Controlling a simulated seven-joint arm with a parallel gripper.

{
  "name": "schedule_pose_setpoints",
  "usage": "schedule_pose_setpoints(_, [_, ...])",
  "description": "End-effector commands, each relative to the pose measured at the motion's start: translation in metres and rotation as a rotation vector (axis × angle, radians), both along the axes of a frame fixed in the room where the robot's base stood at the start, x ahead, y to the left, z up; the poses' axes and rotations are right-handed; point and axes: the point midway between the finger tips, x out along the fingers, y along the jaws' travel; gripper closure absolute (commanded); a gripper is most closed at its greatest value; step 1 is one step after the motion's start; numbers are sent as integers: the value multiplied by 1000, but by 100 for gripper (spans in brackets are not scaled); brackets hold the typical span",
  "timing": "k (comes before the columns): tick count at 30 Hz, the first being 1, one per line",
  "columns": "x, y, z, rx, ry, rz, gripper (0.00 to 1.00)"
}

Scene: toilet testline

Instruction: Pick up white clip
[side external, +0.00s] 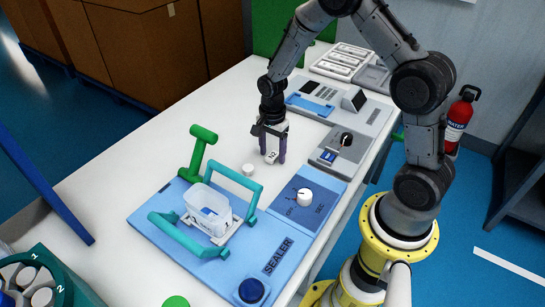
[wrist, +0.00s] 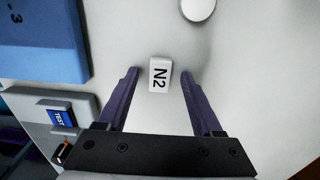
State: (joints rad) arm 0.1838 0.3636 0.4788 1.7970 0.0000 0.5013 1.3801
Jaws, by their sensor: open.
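The white clip (wrist: 159,76) is a small white block marked "N2" on the white table; in the side view its marked face (side external: 271,156) shows low by my fingers. My gripper (wrist: 159,73) is open, with one dark purple finger on each side of the clip and a gap to both. In the side view my gripper (side external: 272,153) points down over the table at the clip. Whether the fingertips reach down to the clip's height is hard to tell.
A small white round piece (side external: 249,169) stands near the clip, also in the wrist view (wrist: 198,8). The blue sealer base (side external: 150,211) with teal handles and a clear container (side external: 208,207) is in front. A grey test panel (side external: 335,153) is at the right. A green post (side external: 199,150) stands left.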

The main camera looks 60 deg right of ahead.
Motion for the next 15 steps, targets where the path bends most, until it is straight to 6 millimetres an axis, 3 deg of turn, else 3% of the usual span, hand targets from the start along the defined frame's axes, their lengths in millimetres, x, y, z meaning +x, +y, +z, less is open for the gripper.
schedule_pose_setpoints(2, [0, 0, 0, 0, 0, 0, 36])
schedule_pose_setpoints(12, [0, 0, 0, 0, 1, 0, 97])
schedule_pose_setpoints(15, [0, 0, 0, 0, 1, 0, 100])
